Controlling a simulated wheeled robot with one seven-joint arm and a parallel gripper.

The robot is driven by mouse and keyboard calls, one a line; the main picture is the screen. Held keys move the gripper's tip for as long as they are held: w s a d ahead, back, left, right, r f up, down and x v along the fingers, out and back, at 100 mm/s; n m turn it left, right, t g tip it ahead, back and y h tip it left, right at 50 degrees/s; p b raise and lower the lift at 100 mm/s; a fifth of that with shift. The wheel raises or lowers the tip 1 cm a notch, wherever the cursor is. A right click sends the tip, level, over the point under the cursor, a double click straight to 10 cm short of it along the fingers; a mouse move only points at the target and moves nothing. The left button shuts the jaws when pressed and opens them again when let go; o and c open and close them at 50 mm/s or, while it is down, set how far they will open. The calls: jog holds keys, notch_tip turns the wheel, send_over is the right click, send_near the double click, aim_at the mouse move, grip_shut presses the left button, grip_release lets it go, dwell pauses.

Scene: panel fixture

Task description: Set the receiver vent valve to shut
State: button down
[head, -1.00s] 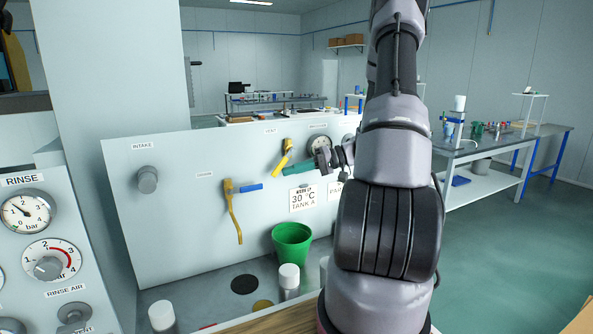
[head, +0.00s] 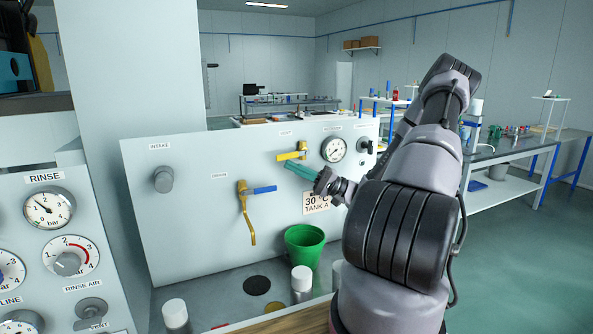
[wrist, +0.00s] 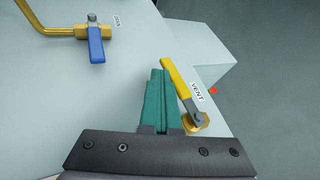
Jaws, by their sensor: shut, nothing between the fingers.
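The vent valve has a yellow lever (head: 291,156) under a VENT label (head: 286,132) on the pale panel. The lever points left from its pivot and tilts slightly down at its free end. In the wrist view the yellow lever (wrist: 176,78) runs from a grey hub and brass body (wrist: 197,124), beside the VENT label (wrist: 197,92). My gripper (head: 288,166) has teal fingers, shut and empty, just below the lever. In the wrist view the shut fingers (wrist: 159,76) lie close along the lever's left side; I cannot tell whether they touch it.
A blue-handled drain valve (head: 262,190) with a brass pipe is at lower left, also in the wrist view (wrist: 96,45). A gauge (head: 334,149) and a dark knob (head: 367,146) are to the right. A green bucket (head: 304,245) and white-capped containers (head: 301,279) stand below the panel.

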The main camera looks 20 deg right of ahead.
jog(key=shift+a+r+t, duration=0.1)
jog(key=shift+r+t, duration=0.05)
jog(key=shift+t, duration=0.15)
dwell(0.4)
jog(key=s+d+f, duration=0.1)
jog(key=s+d, duration=0.2)
jog(key=d, duration=0.4)
jog(key=s+d+f, duration=0.1)
jog(key=s+d, duration=0.2)
jog(key=d, duration=0.4)
jog(key=s+a+r+n+g+h, duration=0.1)
jog(key=s+a+r+g+h, duration=0.15)
jog(key=a+g+h, duration=0.45)
jog(key=s+a+r+n+g+h, duration=0.1)
jog(key=s+a+r+g+h, duration=0.15)
jog(key=a+g+h, duration=0.45)
jog(key=s+a+r+m+t+h, duration=0.1)
jog(key=s+a+r+t+h, duration=0.1)
jog(key=r, duration=0.6)
jog(key=s+a+r+t+h, duration=0.3)
jog(key=s+a+r+t, duration=0.1)
jog(key=s+r+t, duration=0.3)
jog(key=r+t, duration=0.1)
jog(key=t, duration=0.1)
jog(key=shift+m+t, duration=0.3)
jog(key=shift+m, duration=0.1)
